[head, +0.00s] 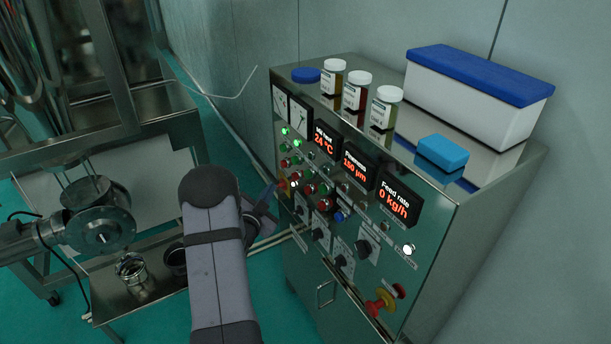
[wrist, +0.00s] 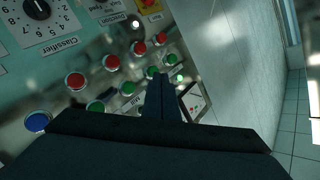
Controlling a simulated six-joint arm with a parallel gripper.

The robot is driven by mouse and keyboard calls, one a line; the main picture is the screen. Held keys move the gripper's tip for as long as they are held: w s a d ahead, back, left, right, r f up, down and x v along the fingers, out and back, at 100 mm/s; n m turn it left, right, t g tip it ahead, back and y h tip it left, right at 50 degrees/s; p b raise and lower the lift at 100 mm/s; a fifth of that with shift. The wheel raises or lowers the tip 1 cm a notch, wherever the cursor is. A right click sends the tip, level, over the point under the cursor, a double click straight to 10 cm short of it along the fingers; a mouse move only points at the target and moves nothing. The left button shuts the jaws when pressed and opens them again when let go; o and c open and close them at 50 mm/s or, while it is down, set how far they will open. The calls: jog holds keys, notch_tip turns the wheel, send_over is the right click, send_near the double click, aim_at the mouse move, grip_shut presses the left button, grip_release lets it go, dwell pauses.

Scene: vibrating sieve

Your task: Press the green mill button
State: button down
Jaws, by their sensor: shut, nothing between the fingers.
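The control cabinet (head: 429,257) carries rows of green and red buttons on its front. In the wrist view, several green buttons lie in a slanting row: a near one (wrist: 95,107), a middle one (wrist: 126,88) and a far one (wrist: 171,59). Contact cannot be told. In the head view my gripper (head: 267,196) is partly hidden behind my arm.
Red buttons (wrist: 111,62) run beside the green row; a blue button (wrist: 37,122) is at left. A red-and-yellow emergency stop (head: 381,302) sits low on the panel. Jars (head: 356,92) and a blue-lidded box (head: 470,100) stand on top. Sieve machinery (head: 98,226) stands left.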

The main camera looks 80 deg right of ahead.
jog(key=s+d+b, duration=0.1)
jog(key=s+d, duration=0.5)
jog(key=shift+s, duration=0.15)
dwell(0.4)
jog(key=shift+s+d+b, duration=0.65)
jog(key=shift+d+b, duration=0.1)
dwell(3.3)
jog(key=shift+w+a, duration=0.65)
dwell(0.3)
jog(key=shift+w+a+b, duration=0.3)
jog(key=shift+w+a, duration=1.5)
